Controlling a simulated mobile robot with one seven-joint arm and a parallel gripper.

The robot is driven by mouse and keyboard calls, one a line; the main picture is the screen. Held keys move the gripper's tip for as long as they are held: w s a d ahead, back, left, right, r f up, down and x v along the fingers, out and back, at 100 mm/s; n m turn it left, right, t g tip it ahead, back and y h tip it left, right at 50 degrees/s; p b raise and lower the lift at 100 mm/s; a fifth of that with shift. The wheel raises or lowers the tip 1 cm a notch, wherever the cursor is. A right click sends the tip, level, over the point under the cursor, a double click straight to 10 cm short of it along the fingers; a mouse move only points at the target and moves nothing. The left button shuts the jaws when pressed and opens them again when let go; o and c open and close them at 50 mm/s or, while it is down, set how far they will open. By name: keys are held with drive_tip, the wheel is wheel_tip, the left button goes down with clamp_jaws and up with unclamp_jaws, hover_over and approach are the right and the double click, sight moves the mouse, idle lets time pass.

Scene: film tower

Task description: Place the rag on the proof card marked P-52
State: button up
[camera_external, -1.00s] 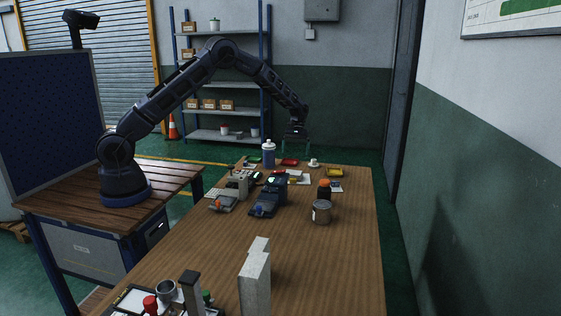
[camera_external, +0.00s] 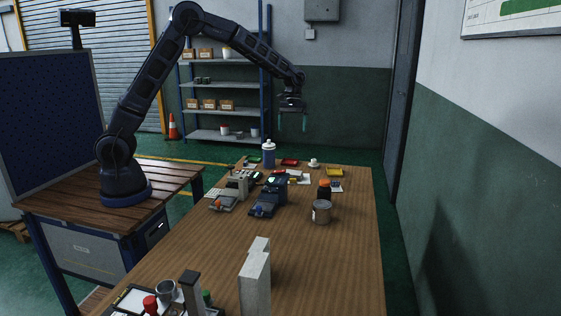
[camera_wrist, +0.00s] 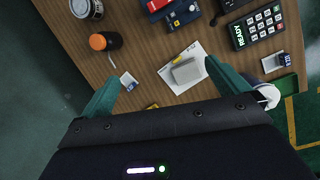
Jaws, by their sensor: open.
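My gripper (camera_external: 292,127) is open and empty, high above the far end of the table; its teal fingers stand wide apart in the wrist view (camera_wrist: 161,72). That card also shows in the external view (camera_external: 304,181). A small white and blue card (camera_wrist: 129,80) lies beside the orange-capped bottle (camera_wrist: 105,41). Another small card (camera_wrist: 284,61) lies near the keypad.
A dark keypad reading READY (camera_wrist: 258,26), a can (camera_external: 321,212), a spray-type blue and white bottle (camera_external: 268,155) and blue devices (camera_external: 265,204) stand around. Red (camera_external: 289,162) and yellow (camera_external: 335,172) flat items lie at the far end. The table's right side is mostly clear.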

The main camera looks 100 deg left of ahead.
drive_tip(key=s+d+r+m+y, duration=0.1)
drive_tip(key=s+d+r+m, duration=0.1)
drive_tip(key=s+d+r, duration=0.35)
drive_tip(key=s+d+r+m+t, duration=0.1)
drive_tip(key=s+d+r+m, duration=0.2)
drive_tip(key=d+r, duration=0.55)
drive_tip(key=s+d+r+m+y, duration=0.1)
drive_tip(key=s+d+r+m, duration=0.2)
drive_tip(key=d, duration=0.8)
drive_tip(key=s+d+m+t, duration=0.1)
drive_tip(key=s+d+m, duration=0.1)
drive_tip(key=s+d, duration=0.3)
drive_tip(key=s+d+m+t+y, duration=0.1)
drive_tip(key=s+d, duration=0.4)
drive_tip(key=s, duration=0.6)
drive_tip(key=s+d+m+t, duration=0.1)
drive_tip(key=s+d+m, duration=0.2)
drive_tip(key=s+d, duration=0.2)
drive_tip(key=s+f, duration=0.1)
drive_tip(key=s, duration=0.2)
drive_tip(key=shift+s+m, duration=0.2)
drive_tip(key=shift+m, duration=0.1)
